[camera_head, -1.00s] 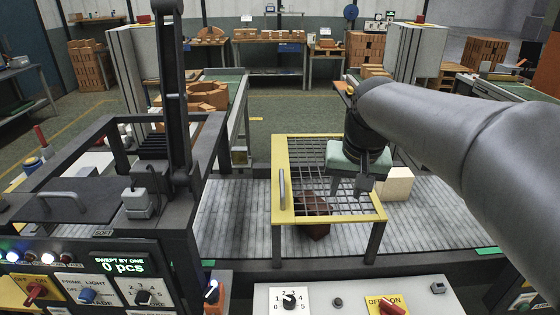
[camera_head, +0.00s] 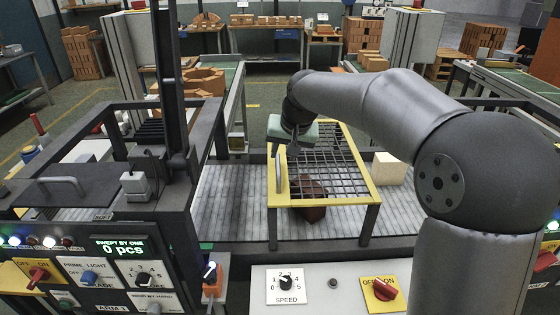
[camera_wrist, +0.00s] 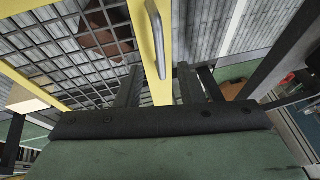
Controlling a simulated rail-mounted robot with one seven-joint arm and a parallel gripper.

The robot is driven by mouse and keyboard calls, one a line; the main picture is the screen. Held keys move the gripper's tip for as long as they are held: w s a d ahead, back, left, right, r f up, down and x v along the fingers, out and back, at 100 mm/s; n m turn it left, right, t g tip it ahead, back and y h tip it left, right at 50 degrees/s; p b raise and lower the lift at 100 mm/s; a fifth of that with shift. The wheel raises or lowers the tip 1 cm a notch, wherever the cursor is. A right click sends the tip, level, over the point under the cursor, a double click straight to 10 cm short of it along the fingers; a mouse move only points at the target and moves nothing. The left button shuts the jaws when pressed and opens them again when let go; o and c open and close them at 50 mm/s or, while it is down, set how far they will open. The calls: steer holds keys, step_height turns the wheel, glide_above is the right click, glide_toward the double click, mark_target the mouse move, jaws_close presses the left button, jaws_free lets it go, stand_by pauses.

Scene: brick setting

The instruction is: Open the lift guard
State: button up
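The lift guard is a yellow frame with a dark wire mesh (camera_head: 325,165), lying flat on dark legs over the conveyor. Its grey bar handle (camera_head: 279,170) runs along the left yellow rail. My gripper (camera_head: 291,148) is above the far left part of the guard, near the handle's far end. In the wrist view, the fingers of my gripper (camera_wrist: 160,80) are apart with nothing between them. The handle (camera_wrist: 157,38) and yellow rail (camera_wrist: 145,60) lie beyond the fingertips, roughly in line with the gap. I see no contact.
A brown brick (camera_head: 309,205) is under the mesh, and a cream block (camera_head: 389,170) sits on the conveyor (camera_head: 235,200) to the right. A dark frame with a tall post (camera_head: 170,80) stands at left. A control panel with a speed dial (camera_head: 286,284) is in front.

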mark_target(279, 167)
steer(key=x, duration=0.5)
steer(key=shift+w+a+f+p, duration=0.1)
steer(key=shift+f+p, duration=0.2)
steer(key=shift+f, duration=0.1)
jaws_close()
